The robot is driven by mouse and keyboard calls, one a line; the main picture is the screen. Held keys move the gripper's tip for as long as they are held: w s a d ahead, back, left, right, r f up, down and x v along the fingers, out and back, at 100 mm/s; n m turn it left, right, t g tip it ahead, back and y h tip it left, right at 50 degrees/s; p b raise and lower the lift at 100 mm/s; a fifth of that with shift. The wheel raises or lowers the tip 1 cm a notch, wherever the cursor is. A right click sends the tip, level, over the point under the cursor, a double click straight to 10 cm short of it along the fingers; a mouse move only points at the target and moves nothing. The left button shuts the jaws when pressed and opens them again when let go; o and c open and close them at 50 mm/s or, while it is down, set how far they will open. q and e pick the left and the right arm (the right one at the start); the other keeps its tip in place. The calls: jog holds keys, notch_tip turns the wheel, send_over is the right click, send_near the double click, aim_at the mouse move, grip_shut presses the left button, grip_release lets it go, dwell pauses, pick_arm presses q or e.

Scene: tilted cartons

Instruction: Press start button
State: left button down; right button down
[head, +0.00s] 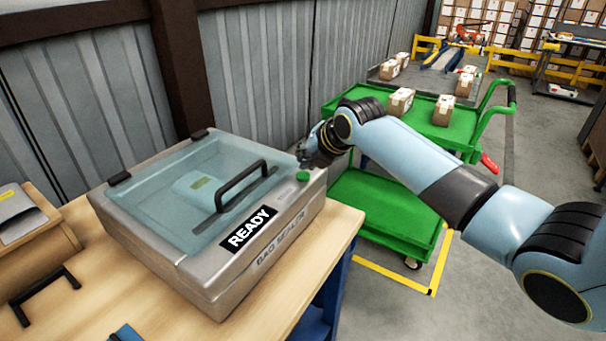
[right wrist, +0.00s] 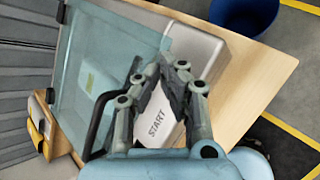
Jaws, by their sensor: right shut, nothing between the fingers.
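The bag sealer (head: 160,262) is a grey metal machine on the wooden table, with its clear lid down and a sign reading "READY" (head: 249,229). The green button (head: 302,176) sits on its top at the right rear corner. My right gripper (head: 304,158) is shut and empty, just behind the button in the head view; I cannot tell whether it touches it. In the right wrist view its fingertips (right wrist: 162,68) are over the sealer's top near a "START" label (right wrist: 157,122), and the button is hidden there. My left gripper is not in view.
The lid's black handle (head: 240,187) stands up near the button. A green cart (head: 385,205) with several cartons is beyond the table's right side. A wooden box (head: 28,240) is left of the sealer.

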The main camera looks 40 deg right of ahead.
aim_at(306, 174)
jog(key=shift+f, duration=0.15)
jog(key=shift+f, duration=0.3)
jog(key=shift+f+b, duration=0.45)
jog(key=shift+b, duration=0.05)
dwell(0.7)
jog(key=shift+r, duration=0.15)
jog(key=shift+r+p, duration=0.75)
jog(key=shift+p, duration=0.1)
notch_tip(306, 174, up, 5)
jog(key=p, duration=0.4)
jog(key=shift+r+p, duration=0.1)
jog(key=shift+p, duration=0.2)
dwell(0.5)
